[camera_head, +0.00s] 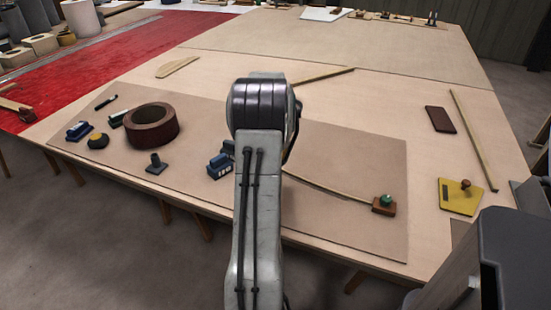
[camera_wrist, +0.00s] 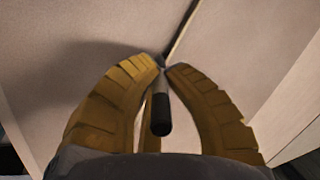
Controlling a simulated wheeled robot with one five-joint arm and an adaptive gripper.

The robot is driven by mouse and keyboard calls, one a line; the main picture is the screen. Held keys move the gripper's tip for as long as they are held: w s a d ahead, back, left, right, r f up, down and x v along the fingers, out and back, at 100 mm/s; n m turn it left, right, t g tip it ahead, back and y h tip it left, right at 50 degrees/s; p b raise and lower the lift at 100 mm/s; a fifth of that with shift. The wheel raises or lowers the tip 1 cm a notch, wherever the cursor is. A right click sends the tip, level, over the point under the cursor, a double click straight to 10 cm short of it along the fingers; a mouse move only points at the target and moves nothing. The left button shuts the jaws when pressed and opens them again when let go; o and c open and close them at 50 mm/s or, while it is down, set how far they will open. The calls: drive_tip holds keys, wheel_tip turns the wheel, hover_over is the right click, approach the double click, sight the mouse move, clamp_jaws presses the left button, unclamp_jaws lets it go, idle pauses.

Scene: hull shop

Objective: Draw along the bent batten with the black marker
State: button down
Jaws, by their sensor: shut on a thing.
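My gripper (camera_wrist: 163,64) has two ribbed yellow fingers closed on the black marker (camera_wrist: 161,115), whose thick dark end points toward the wrist camera. The marker's tip is hidden or too small to see between the fingertips. In the head view my arm hides the gripper and marker. The bent batten (camera_head: 335,189) is a thin pale strip on the brown board, running from behind my arm to a wooden block with a green knob (camera_head: 384,202). In the wrist view a thin dark-edged strip (camera_wrist: 183,32), apparently the batten, runs up from the fingertips; contact cannot be told.
The brown board (camera_head: 330,235) also bears a blue block (camera_head: 220,165), a dark red ring (camera_head: 151,126), a yellow-topped weight (camera_head: 97,140) and a small dark stand (camera_head: 156,164). A yellow plate with a knob (camera_head: 460,196) lies right. The board's front right is clear.

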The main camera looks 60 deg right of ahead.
drive_tip(key=shift+w+d+p, duration=0.1)
drive_tip(key=shift+w+p, duration=0.2)
drive_tip(key=shift+w, duration=0.45)
drive_tip(key=shift+w, duration=0.25)
drive_tip(key=shift+w, duration=0.25)
drive_tip(key=shift+w+d+p, duration=0.15)
drive_tip(key=shift+w+p, duration=0.2)
drive_tip(key=shift+w, duration=0.25)
drive_tip(key=shift+w+d+p, duration=0.1)
drive_tip(key=shift+w+p, duration=0.2)
drive_tip(key=shift+w, duration=0.1)
drive_tip(key=shift+w, duration=0.3)
drive_tip(key=shift+w+d+p, duration=0.1)
drive_tip(key=shift+w+p, duration=0.2)
